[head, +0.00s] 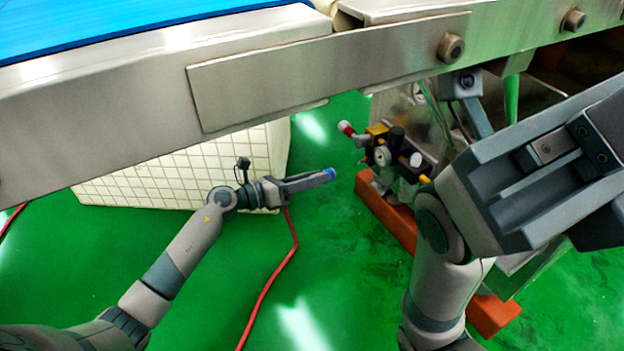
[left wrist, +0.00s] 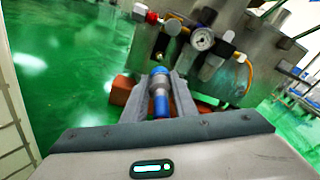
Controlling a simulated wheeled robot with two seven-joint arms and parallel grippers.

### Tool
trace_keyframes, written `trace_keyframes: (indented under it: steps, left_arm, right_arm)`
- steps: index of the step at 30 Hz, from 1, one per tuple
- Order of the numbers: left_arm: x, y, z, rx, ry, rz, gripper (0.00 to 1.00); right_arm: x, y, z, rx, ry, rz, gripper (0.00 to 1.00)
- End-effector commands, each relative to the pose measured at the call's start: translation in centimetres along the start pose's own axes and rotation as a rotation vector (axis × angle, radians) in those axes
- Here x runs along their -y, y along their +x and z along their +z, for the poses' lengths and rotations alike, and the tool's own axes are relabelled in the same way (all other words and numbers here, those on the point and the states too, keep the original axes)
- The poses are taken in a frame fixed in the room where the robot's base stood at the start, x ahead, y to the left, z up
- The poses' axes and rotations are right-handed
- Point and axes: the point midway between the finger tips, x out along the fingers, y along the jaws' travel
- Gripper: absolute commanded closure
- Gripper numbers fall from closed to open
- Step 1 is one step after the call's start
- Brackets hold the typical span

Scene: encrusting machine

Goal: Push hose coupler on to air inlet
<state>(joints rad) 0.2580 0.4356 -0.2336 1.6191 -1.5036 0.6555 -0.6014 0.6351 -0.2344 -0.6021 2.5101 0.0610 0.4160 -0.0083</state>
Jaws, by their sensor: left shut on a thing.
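My left gripper (head: 322,178) reaches in from the left above the floor. It is shut on the blue-tipped hose coupler (head: 331,174), which points toward the machine's air unit. In the left wrist view the coupler (left wrist: 160,90) shows blue and silver between the two fingers. The air unit (head: 388,155) has a round gauge, a black knob and a fitting with a red end (head: 346,128). The coupler is apart from the unit. I cannot tell which fitting is the air inlet. My right gripper (head: 545,180) is large at the right; its jaw state is unclear.
A red hose (head: 268,285) hangs below my left gripper to the green floor. A steel conveyor frame (head: 290,85) crosses above. A white tiled block (head: 180,175) stands behind my left arm. An orange base (head: 390,215) lies below the air unit.

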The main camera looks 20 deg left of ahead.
Motion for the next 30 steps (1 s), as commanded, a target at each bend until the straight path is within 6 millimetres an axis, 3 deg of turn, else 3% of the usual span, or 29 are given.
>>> trace_keyframes:
  steps: [30]
  left_arm:
    - [0.1,5.7,0.6,0.001,-0.001,-0.001,1.00]
  right_arm:
    - [0.1,-0.2,-0.1,0.001,0.003,-0.003,1.00]
